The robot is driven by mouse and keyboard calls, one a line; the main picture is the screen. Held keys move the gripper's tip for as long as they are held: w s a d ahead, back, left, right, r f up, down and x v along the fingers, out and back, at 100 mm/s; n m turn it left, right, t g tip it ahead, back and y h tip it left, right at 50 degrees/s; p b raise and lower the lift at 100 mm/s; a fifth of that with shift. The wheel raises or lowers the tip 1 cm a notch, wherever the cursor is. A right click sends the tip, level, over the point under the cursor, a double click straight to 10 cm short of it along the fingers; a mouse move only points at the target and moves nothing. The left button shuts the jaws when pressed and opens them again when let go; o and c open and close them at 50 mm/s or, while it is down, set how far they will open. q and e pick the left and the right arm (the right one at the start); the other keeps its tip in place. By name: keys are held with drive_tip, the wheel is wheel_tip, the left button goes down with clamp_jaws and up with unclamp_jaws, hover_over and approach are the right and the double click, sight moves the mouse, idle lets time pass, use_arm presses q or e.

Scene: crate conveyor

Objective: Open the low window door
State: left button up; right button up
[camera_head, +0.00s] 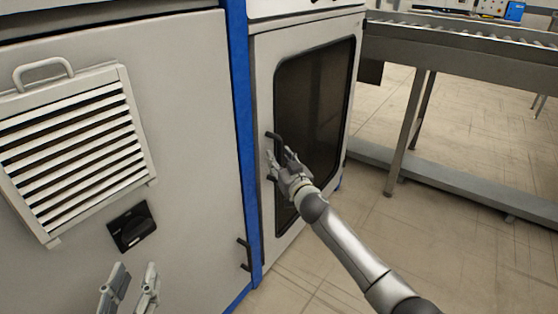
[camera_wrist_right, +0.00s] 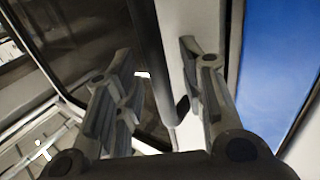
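The low window door (camera_head: 262,85) is a light grey panel with a dark window (camera_head: 315,100), and it looks closed. Its black bar handle (camera_head: 274,136) is on the door's left side, partly hidden by my right gripper (camera_head: 281,158). That gripper is at the handle with its fingers spread. In the right wrist view, the handle (camera_wrist_right: 152,60) runs between the two fingers of the right gripper (camera_wrist_right: 160,85), with gaps showing on both sides. My left gripper (camera_head: 129,288) is open and empty at the bottom left, in front of the grey cabinet panel.
A blue post (camera_head: 241,120) stands just left of the door. The larger grey panel (camera_head: 195,130) at left has a louvred vent (camera_head: 75,145), a black latch (camera_head: 132,226) and a small black handle (camera_head: 244,254). A conveyor (camera_head: 450,50) is at right. The floor before the door is clear.

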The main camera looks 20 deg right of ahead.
use_arm(q)
drive_tip(key=shift+d+r+t, duration=0.1)
drive_tip(key=shift+r+t, duration=0.5)
drive_tip(key=shift+r, duration=0.35)
use_arm(e)
drive_tip(key=shift+w, duration=0.6)
drive_tip(key=shift+c, duration=0.4)
clamp_jaws()
